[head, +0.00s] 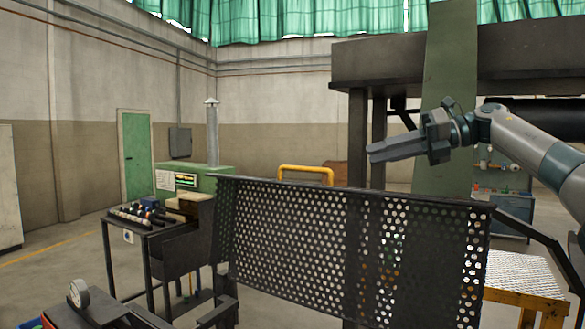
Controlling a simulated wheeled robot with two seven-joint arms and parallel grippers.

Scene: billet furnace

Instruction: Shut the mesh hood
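The mesh hood (300,245) is a dark panel with rows of round holes. It stands raised and steeply upright across the lower middle of the head view, and its lower edge runs out of the picture. A yellow tube handle (305,169) shows just above its top edge; I cannot tell whether it belongs to the hood. My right gripper (372,152) is above the hood's top edge, apart from it in the picture, with its fingers pointing left. The fingers are seen side-on, so their opening is unclear. Nothing shows in them. My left gripper is out of view.
A dark bar (535,238) slopes down right from the hood's top right corner. A black rack table (130,225) with small cylinders and a green machine (190,181) stand at left. A green column (449,90) rises behind my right gripper. A yellow-framed table (525,290) is at lower right.

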